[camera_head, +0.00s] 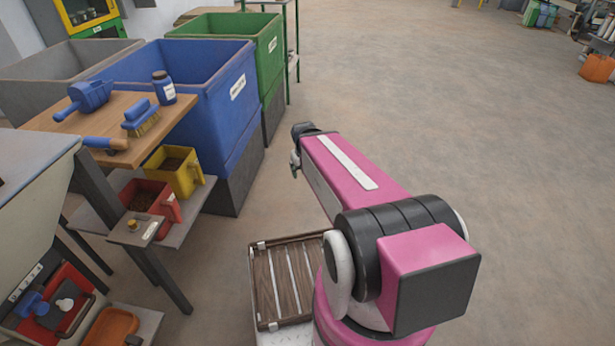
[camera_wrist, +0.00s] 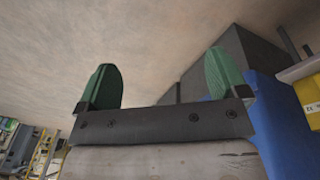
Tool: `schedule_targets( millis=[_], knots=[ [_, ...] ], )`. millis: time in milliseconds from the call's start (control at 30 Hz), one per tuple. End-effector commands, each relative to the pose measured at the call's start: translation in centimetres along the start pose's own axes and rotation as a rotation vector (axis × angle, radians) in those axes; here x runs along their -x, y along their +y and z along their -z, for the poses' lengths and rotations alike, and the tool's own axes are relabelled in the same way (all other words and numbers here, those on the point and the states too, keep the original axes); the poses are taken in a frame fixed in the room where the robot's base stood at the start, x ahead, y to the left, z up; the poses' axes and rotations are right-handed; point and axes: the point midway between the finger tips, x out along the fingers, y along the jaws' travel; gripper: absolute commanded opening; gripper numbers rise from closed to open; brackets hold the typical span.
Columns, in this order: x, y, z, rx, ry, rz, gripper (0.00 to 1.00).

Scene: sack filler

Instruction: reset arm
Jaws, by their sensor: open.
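My arm is pink and reaches away over the floor in the head view, with its far end (camera_head: 300,135) beside the blue bin. In the wrist view my gripper (camera_wrist: 161,62) has its two green fingers wide apart, with nothing between them but the bare floor behind. In the head view the gripper is mostly hidden by my own arm, and only a small green bit shows at its end. The gripper holds nothing.
A blue bin (camera_head: 219,105) and a green bin (camera_head: 270,52) stand left of my arm. A wooden-topped table (camera_head: 75,118) holds a blue scoop (camera_head: 84,97), a brush (camera_head: 141,117) and a jar (camera_head: 163,88). Yellow (camera_head: 187,177) and red (camera_head: 162,208) containers sit below. Open floor lies right.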

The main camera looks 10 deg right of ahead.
Motion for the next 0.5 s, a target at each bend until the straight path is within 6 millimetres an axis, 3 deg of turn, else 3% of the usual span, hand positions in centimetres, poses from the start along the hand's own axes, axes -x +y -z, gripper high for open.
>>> schedule_targets(
  millis=[33, 167, 500],
  knots=[
    [-0.2, -0.3, -1.3, -0.059, -0.049, 0.035, 0.92],
    [-0.3, -0.8, -3.0, -0.145, -0.123, 0.085, 0.92],
    [-0.3, -1.0, -3.1, -0.157, -0.134, 0.091, 0.92]
  ],
)
